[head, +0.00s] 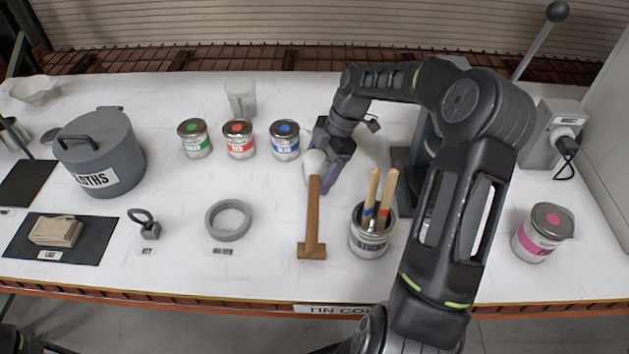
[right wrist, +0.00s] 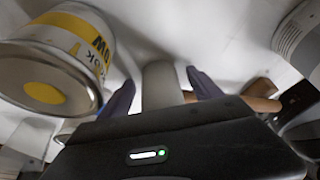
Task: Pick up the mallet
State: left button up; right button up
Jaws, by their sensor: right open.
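The mallet (head: 313,215) lies on the white bench in the head view, with a brown wooden shaft and a wooden crosspiece at its near end. A pale rounded piece (head: 314,162) is at its far end; I cannot tell if it belongs to the mallet. My right gripper (head: 331,165) is open at that far end. In the right wrist view, the pale piece (right wrist: 160,84) shows between the purple fingers of the right gripper (right wrist: 162,90), with brown wood (right wrist: 262,92) beyond the right finger. Contact cannot be told. My left gripper is out of view.
A tin with brushes (head: 372,240) stands just right of the mallet. A blue-lidded tin (head: 285,141) stands at its upper left, and a grey ring (head: 229,220) lies left. A yellow-labelled tin (right wrist: 60,60) is close in the right wrist view. The bench's front edge is near the crosspiece.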

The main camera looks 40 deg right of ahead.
aim_at(311, 157)
dwell(0.4)
grip_shut()
dwell(0.7)
jog(key=shift+r, duration=0.1)
notch_tip(311, 157, up, 10)
jog(key=shift+f+b, duration=0.1)
jog(key=shift+b, duration=1.1)
